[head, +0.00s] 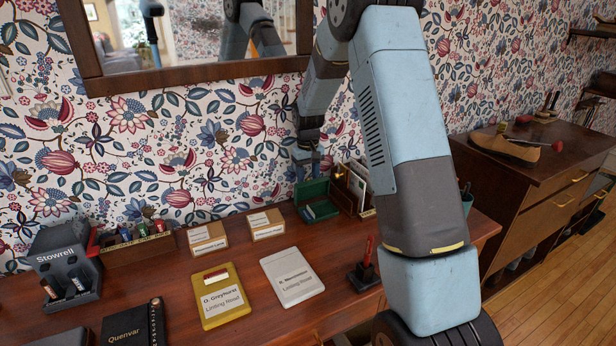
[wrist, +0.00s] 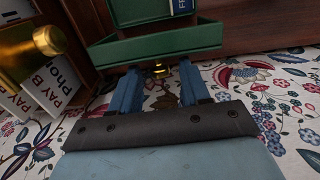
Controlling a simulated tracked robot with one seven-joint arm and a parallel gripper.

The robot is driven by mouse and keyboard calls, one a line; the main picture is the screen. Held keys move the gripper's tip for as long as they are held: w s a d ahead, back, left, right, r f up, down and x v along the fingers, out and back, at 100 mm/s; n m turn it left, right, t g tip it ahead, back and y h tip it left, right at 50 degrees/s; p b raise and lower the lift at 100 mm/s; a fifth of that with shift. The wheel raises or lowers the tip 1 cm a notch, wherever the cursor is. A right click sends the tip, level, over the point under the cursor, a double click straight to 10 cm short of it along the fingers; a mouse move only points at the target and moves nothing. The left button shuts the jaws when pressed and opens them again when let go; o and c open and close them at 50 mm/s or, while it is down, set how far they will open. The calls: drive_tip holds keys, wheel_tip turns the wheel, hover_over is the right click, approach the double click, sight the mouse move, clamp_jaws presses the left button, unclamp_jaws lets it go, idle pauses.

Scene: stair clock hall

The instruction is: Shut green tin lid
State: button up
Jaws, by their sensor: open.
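The green tin (head: 322,209) stands on the wooden cabinet top near the papered wall, with its lid (head: 311,189) raised at the back. Something dark or blue lies inside the tin. My gripper (head: 307,160) is just above and behind the raised lid. In the wrist view my gripper (wrist: 158,80) is open, with its two blue fingers apart and pointing at the green lid (wrist: 160,46). A small brass piece (wrist: 160,70) shows between the fingers. Whether the fingers touch the lid is unclear.
A wooden letter rack (head: 345,196) with papers stands close on the tin's right; its brass knob (wrist: 48,40) is near my gripper in the wrist view. Small boxes (head: 267,224) stand to the left. A red-handled tool on a stand (head: 367,265) is in front.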

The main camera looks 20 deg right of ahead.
drive_tip(key=shift+f, duration=0.1)
clamp_jaws()
idle(0.4)
